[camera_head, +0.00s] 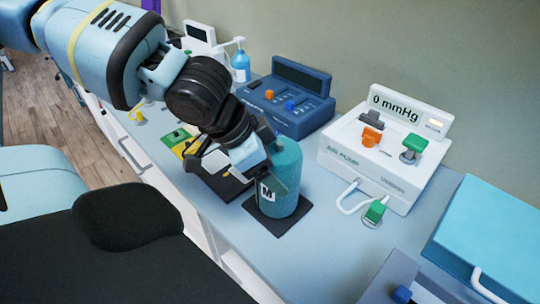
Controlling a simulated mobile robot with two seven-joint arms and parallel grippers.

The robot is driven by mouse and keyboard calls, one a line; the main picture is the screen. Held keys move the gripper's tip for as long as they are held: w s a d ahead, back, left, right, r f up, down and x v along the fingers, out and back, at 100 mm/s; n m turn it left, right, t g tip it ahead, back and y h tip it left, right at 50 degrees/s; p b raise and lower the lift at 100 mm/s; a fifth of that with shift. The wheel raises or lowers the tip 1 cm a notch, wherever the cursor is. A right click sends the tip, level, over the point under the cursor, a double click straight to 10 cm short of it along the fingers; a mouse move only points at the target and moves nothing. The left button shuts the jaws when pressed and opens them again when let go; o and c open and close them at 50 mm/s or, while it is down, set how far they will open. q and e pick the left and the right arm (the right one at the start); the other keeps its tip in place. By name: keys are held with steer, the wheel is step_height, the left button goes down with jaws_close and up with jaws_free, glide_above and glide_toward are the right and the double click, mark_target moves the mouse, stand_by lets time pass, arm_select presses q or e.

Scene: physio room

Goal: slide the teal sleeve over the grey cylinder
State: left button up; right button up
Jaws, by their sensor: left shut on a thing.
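The teal sleeve (289,178), with a white M label low on its side, is upright at the centre. Its lower end is at the black square plate (290,222); I cannot tell whether it touches. My left gripper (272,172) comes from the upper left and is shut on the teal sleeve at its left side. I cannot make out the grey cylinder; the sleeve and gripper may hide it. My right gripper is not in view.
A white air pump (350,160) reading 0 mmHg stands right of the sleeve, with a hose and green connector (375,212) before it. A dark blue device (300,115) stands behind. A light blue box (495,235) is at right. Bare counter (320,265) lies in front.

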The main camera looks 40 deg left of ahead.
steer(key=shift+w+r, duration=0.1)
arm_select(q)
steer(key=o, duration=1.2)
steer(key=p+v, duration=0.3)
steer(key=v, duration=0.3)
steer(key=shift+r, duration=0.35)
steer(key=shift+s+a+r, duration=0.2)
steer(key=shift+s+r, duration=0.15)
steer(key=shift+r, duration=0.15)
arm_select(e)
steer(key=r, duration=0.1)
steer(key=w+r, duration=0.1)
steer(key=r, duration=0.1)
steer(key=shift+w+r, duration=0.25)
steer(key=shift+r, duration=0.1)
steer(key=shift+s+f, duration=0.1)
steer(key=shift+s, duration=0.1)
